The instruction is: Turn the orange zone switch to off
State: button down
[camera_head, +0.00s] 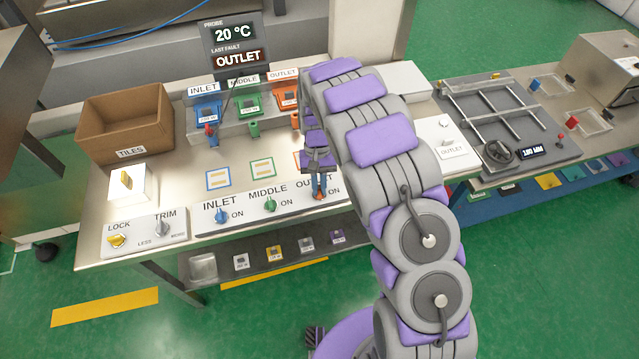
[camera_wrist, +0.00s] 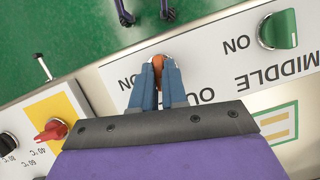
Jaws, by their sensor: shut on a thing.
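The orange zone switch (camera_wrist: 158,61) is a small knob on the white label strip, by the outlet lettering. My gripper (camera_wrist: 158,70) is shut on it, with a blue-grey finger at each side. The fingers hide most of the knob, so its exact angle is hard to tell. In the head view my gripper (camera_head: 319,190) points down at the right end of the strip. The green middle switch (camera_wrist: 283,28) stands beside it and also shows in the head view (camera_head: 270,204). The blue inlet switch (camera_head: 221,215) is further left. Both have ON printed beside them.
A red knob (camera_wrist: 52,128) on a yellow plate is close to my gripper. A cardboard box (camera_head: 125,122) stands at the back left. The display (camera_head: 235,45) reads 20 °C and OUTLET. Lock and trim knobs (camera_head: 162,228) sit at the front left.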

jog(key=shift+w+a+n+h, duration=0.1)
jog(key=shift+n+h, duration=0.3)
jog(key=shift+n, duration=0.7)
jog(key=c, duration=1.2)
grip_release()
jog(key=shift+a, duration=0.1)
jog(key=shift+o, duration=0.2)
jog(key=p+v, duration=0.1)
jog(key=v, duration=1.6)
jog(key=shift+a+r, duration=0.1)
jog(key=shift+a, duration=0.05)
